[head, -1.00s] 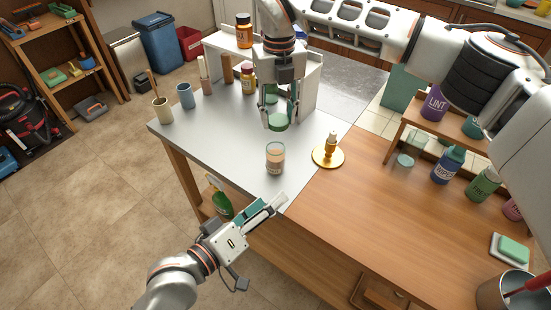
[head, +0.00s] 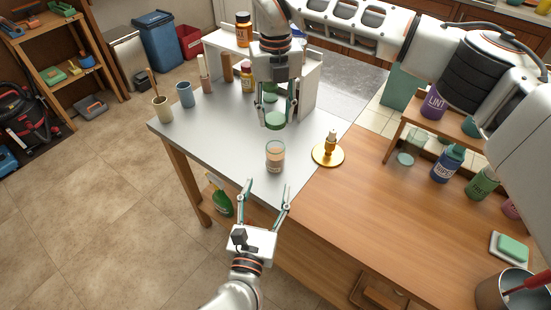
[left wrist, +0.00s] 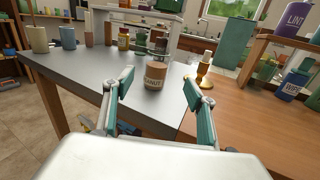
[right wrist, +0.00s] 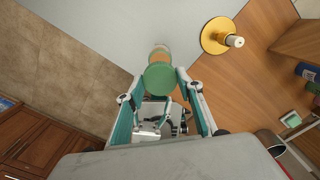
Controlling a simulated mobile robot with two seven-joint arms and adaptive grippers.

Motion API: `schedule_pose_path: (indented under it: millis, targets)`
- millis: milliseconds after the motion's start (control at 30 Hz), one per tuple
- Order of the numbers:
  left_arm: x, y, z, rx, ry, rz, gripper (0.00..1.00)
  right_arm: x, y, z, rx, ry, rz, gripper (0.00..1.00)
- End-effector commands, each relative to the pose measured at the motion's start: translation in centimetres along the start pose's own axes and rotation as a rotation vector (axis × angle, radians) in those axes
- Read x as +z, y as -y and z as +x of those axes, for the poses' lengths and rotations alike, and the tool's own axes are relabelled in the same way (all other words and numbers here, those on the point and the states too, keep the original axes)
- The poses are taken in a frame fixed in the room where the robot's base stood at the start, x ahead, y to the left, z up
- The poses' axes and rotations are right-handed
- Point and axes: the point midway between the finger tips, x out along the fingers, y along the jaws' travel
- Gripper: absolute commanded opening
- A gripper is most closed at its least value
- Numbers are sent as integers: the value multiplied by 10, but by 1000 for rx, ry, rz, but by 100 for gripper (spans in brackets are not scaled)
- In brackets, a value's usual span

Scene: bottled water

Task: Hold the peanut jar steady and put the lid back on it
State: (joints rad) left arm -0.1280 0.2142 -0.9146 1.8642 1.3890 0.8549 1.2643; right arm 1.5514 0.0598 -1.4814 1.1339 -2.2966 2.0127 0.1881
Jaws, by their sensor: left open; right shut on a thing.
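The peanut jar (head: 275,157) stands upright on the grey part of the table, a clear jar with tan contents. In the left wrist view the jar (left wrist: 155,76) shows its "PEANUT" label, between and beyond the fingers. My left gripper (head: 268,187) is open at the table's front edge, its fingers pointing toward the jar, apart from it. My right gripper (head: 275,108) is shut on the green lid (head: 275,120), held behind and above the jar. In the right wrist view the lid (right wrist: 160,78) sits between the fingertips and partly covers the jar.
A brass candle holder (head: 328,154) stands just right of the jar. Cups (head: 185,95) stand at the table's left, and a white shelf (head: 310,90) with jars is behind my right gripper. The grey surface left of the jar is clear.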

Motion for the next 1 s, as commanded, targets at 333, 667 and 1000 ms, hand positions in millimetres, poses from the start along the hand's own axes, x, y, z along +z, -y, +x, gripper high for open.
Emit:
schedule_pose_path:
  millis: [333, 667, 1000]
  targets:
    - [-8, -2, -1, 18, -24, -43, 57, 0, 0, 0, 0, 0, 0, 29]
    - [-8, -3, 17, 18, -21, -40, 57, 0, 0, 0, 0, 0, 0, 29]
    - [-8, -4, 76, 17, -20, -39, 57, 0, 0, 0, 0, 0, 0, 29]
